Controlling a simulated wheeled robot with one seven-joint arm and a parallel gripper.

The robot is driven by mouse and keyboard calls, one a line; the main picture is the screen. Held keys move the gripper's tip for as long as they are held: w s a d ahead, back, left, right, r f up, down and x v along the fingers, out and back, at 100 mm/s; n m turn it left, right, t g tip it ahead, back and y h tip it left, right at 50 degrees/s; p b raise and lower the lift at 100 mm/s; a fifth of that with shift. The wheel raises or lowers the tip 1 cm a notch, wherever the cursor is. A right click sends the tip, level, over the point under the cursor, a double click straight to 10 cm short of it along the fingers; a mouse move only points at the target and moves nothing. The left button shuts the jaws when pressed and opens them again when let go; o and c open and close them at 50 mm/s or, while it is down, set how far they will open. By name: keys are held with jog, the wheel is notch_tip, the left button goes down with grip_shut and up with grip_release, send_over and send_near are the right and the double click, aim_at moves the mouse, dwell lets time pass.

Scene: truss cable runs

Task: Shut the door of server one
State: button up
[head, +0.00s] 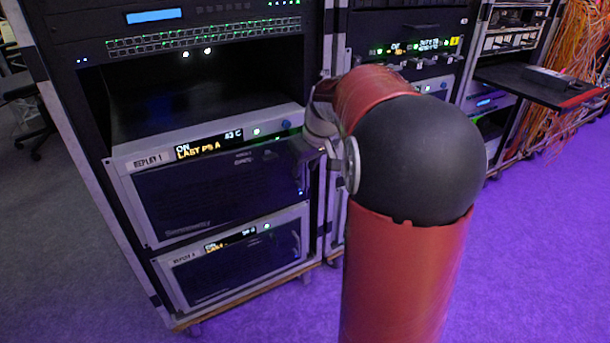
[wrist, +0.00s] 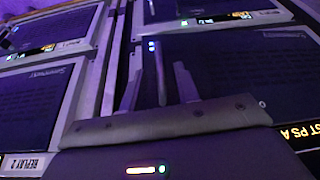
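Server one, labelled REPLAY 1 (head: 148,162), sits in the left rack in the head view with a lit display on its top strip. Its door is the dark front panel (head: 215,190), and I cannot tell whether it is fully flush. In the wrist view, server one's dark panel (wrist: 235,75) fills the right side. My gripper (wrist: 157,60) points at the right side of that front; its two fingers stand apart with a thin pale strip between them. I cannot tell whether they touch it.
A second server (head: 235,262) sits below server one. A dark empty bay (head: 200,85) is above it. A neighbouring rack (head: 405,45) stands to the right, with a pulled-out shelf (head: 535,85) and orange cables (head: 585,45) beyond. The purple-lit floor (head: 545,260) at right is clear.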

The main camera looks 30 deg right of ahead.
jog(key=shift+x, duration=1.85)
grip_shut()
